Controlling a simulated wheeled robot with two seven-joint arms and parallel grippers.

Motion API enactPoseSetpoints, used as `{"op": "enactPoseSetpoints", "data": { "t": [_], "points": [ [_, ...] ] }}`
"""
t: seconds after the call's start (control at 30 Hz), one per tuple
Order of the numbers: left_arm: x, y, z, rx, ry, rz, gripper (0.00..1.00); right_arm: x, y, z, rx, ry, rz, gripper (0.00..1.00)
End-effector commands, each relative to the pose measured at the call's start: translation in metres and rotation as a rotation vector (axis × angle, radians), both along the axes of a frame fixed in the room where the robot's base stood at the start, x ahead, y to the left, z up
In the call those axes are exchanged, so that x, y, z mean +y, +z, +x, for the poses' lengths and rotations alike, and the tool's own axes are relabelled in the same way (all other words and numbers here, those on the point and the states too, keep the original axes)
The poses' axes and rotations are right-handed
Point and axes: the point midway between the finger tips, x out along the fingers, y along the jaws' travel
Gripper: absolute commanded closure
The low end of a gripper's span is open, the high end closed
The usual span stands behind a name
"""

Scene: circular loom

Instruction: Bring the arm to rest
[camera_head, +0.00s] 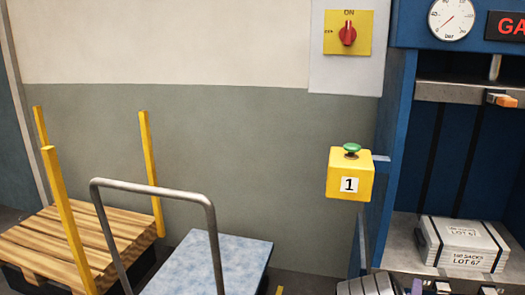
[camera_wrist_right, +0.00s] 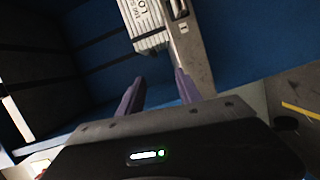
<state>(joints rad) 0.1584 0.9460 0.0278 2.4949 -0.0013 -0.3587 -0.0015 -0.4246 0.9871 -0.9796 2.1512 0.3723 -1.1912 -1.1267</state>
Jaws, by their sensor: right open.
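My right gripper (camera_wrist_right: 158,90) shows in the right wrist view with its two purple fingers apart and nothing between them. It points toward a blue-walled press bay, with the strapped white bale (camera_wrist_right: 143,22) beyond the fingertips and apart from them. In the head view, parts of my right arm show at the bottom edge, right of centre, in front of the press. My left gripper is in neither view.
The blue press (camera_head: 396,120) holds the bale (camera_head: 462,245) on its grey bed. A yellow button box (camera_head: 349,187) with a green button stands left of it, below a red rotary switch (camera_head: 347,34). A cart (camera_head: 215,262) and wooden pallet (camera_head: 85,240) with yellow posts occupy the left.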

Motion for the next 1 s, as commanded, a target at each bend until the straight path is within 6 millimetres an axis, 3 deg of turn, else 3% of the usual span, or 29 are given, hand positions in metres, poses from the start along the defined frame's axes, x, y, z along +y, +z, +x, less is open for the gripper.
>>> {"op": "enactPoseSetpoints", "data": {
  "t": [0.13,0.27,0.53,0.67,0.8,0.9,1.0],
  "points": [
    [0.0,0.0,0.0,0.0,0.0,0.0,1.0,0.002,-0.022,-0.005,0.006,-0.014,0.135,0.58],
    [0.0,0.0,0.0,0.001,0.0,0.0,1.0,0.019,-0.054,-0.011,0.031,-0.022,0.293,0.58],
    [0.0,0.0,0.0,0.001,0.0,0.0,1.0,0.078,-0.149,-0.049,0.154,-0.094,0.691,0.58],
    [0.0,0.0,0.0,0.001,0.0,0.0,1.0,0.132,-0.212,-0.096,0.272,-0.196,0.958,0.58],
    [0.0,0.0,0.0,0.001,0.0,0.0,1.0,0.207,-0.266,-0.165,0.438,-0.354,1.24,0.58],
    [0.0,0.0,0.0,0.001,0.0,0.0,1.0,0.257,-0.285,-0.211,0.552,-0.459,1.393,0.58],
    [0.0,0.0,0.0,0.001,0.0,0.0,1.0,0.301,-0.29,-0.249,0.654,-0.537,1.504,0.58]
  ]
}}
